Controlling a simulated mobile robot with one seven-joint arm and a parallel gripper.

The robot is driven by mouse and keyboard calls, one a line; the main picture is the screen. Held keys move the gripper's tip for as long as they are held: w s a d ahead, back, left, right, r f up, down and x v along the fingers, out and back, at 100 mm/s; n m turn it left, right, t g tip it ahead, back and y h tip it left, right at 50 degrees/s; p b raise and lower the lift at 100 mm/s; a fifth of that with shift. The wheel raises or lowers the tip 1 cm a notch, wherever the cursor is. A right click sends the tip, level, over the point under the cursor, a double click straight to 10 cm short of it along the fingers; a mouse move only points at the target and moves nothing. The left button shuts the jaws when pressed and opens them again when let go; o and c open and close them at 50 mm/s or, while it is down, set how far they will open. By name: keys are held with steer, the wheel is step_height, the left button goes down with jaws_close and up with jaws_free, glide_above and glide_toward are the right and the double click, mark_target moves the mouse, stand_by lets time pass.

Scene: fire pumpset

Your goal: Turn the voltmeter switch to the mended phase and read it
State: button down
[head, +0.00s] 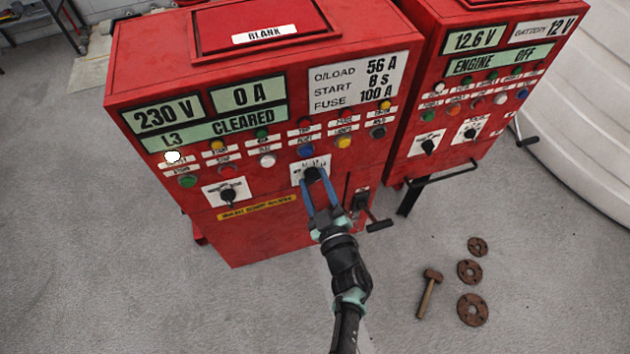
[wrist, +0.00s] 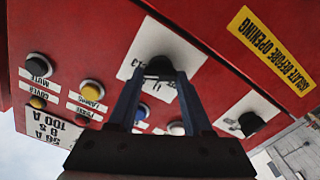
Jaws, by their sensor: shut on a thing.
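The voltmeter switch is a black knob (head: 312,173) on a white plate, low on the front of the left red cabinet. My gripper (head: 317,184) is shut on this knob. In the wrist view the knob (wrist: 159,67) sits between the two blue fingers of my gripper (wrist: 160,77). The plate's markings are mostly covered; part of a "3" label shows in the wrist view, but the pointer's setting cannot be told. The voltmeter display (head: 163,114) reads 230 V. The strip (head: 218,129) under it reads L3 CLEARED.
The ammeter display (head: 248,97) reads 0 A. Another black switch (head: 227,196) is to the left, and a black handle (head: 362,200) juts out at the right. A second red cabinet (head: 480,90) stands right. A hammer (head: 428,295) and rusty discs (head: 470,271) lie on the floor.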

steer(key=shift+m, duration=0.5)
steer(key=shift+c, duration=1.6)
jaws_free()
steer(key=v, duration=1.3)
